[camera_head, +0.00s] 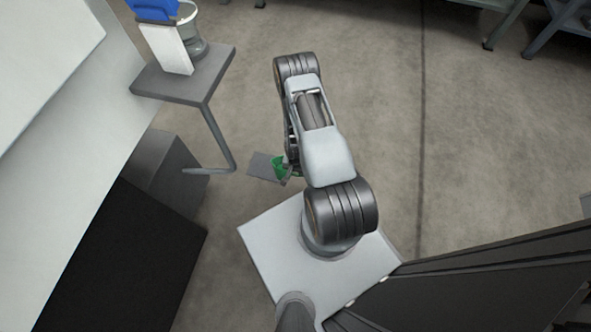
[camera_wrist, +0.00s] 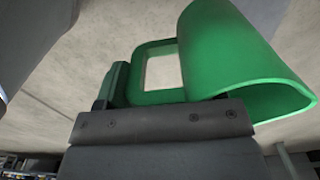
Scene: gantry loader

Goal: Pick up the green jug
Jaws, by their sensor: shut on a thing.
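The green jug (camera_wrist: 235,50) fills the upper right of the wrist view, tilted, with its open loop handle on its left side. My gripper (camera_wrist: 160,115) is shut on the jug, its grey screwed jaw crossing in front of the handle's lower part. The jaw hides part of the jug, and I cannot tell exactly where the grip lies. In the head view the jug (camera_head: 279,163) shows as a small green patch beside my arm, partly hidden by it.
A grey side table (camera_head: 205,82) at upper left holds a white box (camera_head: 172,50), a blue thing (camera_head: 150,8) and a grey round vessel (camera_head: 190,35). A dark cabinet (camera_head: 120,250) stands at lower left. Open floor (camera_head: 470,130) lies to the right.

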